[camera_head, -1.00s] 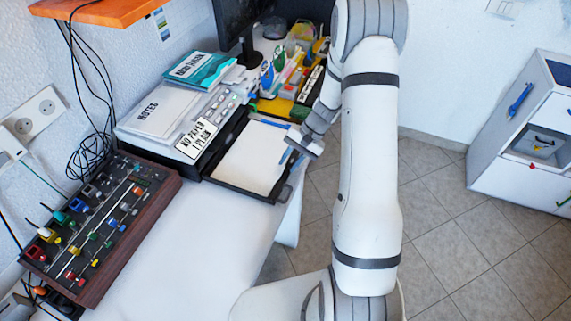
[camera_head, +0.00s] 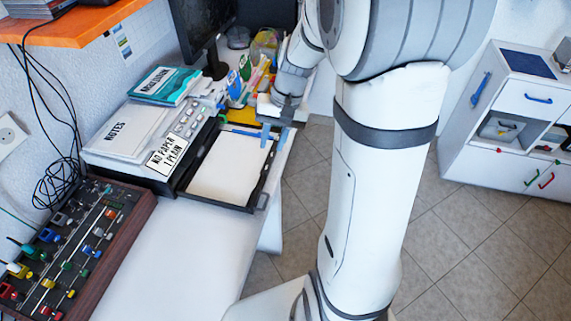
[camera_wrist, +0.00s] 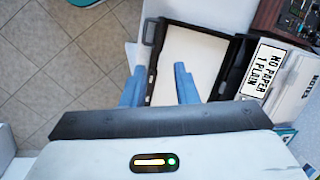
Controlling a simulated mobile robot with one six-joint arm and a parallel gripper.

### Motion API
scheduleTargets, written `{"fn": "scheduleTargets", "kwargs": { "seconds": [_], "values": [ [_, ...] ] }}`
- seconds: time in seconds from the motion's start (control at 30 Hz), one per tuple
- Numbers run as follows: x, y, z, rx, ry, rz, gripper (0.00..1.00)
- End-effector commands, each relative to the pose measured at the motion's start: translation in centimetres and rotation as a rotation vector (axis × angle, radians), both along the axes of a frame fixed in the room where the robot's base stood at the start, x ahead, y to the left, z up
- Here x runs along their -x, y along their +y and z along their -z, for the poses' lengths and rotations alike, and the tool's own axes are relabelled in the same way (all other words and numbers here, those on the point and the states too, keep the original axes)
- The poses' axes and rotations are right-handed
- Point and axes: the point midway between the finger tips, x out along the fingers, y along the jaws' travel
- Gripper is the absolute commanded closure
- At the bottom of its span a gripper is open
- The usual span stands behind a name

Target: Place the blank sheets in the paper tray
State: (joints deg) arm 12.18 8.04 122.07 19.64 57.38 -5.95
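The white blank sheets (camera_head: 230,168) lie flat inside the open black paper tray (camera_head: 222,204), which is pulled out from the printer (camera_head: 187,132). In the wrist view the sheets (camera_wrist: 192,48) and tray rim (camera_wrist: 163,50) also show. My gripper (camera_head: 274,136) is at the tray's back right corner in the head view. Its two blue fingers (camera_wrist: 159,86) are apart with nothing clearly held. One finger is outside the tray's side rim and the other is over the sheets. I cannot tell whether the fingers touch the tray.
The printer carries a "NO PAPER 1 PLAIN" sign (camera_head: 166,155), a notes pad (camera_head: 128,130) and a teal-covered book (camera_head: 160,84). A mixer-like panel (camera_head: 75,245) lies at the left. The desk in front of the tray is bare. A white cabinet (camera_head: 512,120) stands at the right, beyond open floor.

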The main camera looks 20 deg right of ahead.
Motion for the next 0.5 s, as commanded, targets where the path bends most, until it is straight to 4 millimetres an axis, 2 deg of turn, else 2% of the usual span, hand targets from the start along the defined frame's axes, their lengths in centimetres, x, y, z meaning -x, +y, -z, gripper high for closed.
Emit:
{"fn": "scheduleTargets", "kwargs": {
  "seconds": [0.03, 0.2, 0.4, 0.5],
  "values": [
    [1.6, 0.7, -1.4, 0.036, -0.034, -0.034, 0.73],
    [6.5, 1.8, -4.3, 0.153, -0.134, -0.132, 0.73],
    [11.5, 2.2, -6.0, 0.267, -0.247, -0.225, 0.73],
    [13.0, 2.2, -6.3, 0.304, -0.289, -0.254, 0.73]
  ]
}}
